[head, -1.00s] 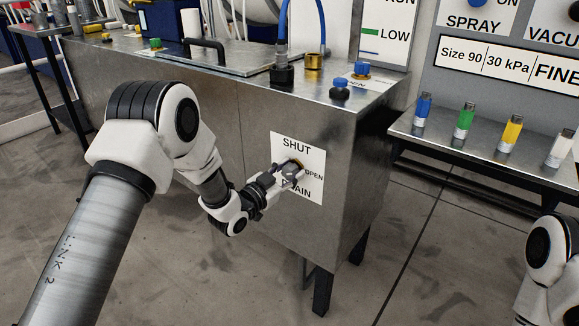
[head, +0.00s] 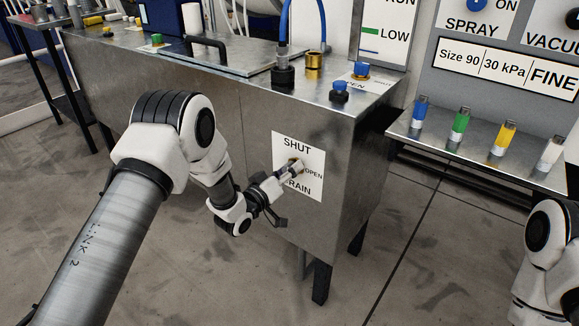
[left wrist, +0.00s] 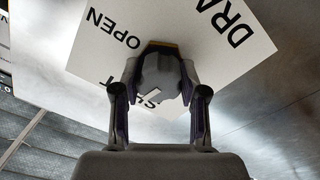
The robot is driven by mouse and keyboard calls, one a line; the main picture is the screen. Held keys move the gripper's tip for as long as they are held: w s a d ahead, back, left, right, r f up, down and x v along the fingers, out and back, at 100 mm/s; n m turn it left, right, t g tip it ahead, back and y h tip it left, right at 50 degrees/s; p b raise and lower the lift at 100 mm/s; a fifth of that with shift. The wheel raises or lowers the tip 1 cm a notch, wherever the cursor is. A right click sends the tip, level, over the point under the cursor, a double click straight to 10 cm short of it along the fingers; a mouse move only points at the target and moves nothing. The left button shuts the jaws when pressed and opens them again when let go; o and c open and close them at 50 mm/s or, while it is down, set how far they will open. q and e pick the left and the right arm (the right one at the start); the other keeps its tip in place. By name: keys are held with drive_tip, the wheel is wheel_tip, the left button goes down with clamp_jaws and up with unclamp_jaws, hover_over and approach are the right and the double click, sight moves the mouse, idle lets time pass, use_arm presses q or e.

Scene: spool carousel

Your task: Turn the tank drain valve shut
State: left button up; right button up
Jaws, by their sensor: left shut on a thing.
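The drain valve (head: 297,164) sits on a white label (head: 313,158) on the front of the metal tank (head: 345,165). The label reads SHUT at the top, OPEN at the right and DRAIN below. My left gripper (head: 287,172) is at the valve. In the left wrist view, its two fingers (left wrist: 160,85) are shut on the grey valve handle (left wrist: 160,68), one on each side. A brass-coloured edge shows beyond the handle. The label looks turned over there, and SHUT is partly hidden by the handle and fingers. I cannot tell exactly where the handle points. My right gripper is out of view.
A blue-topped valve (head: 339,92) and a brass fitting (head: 314,65) sit on the tank top. The floor before the tank is clear.

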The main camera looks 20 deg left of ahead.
use_arm(q)
drive_tip(key=shift+n+p, duration=0.3)
drive_tip(key=shift+n, duration=0.7)
drive_tip(key=o, duration=1.1)
drive_tip(key=shift+o, duration=0.2)
drive_tip(key=v, duration=1.2)
drive_tip(key=shift+f, duration=0.1)
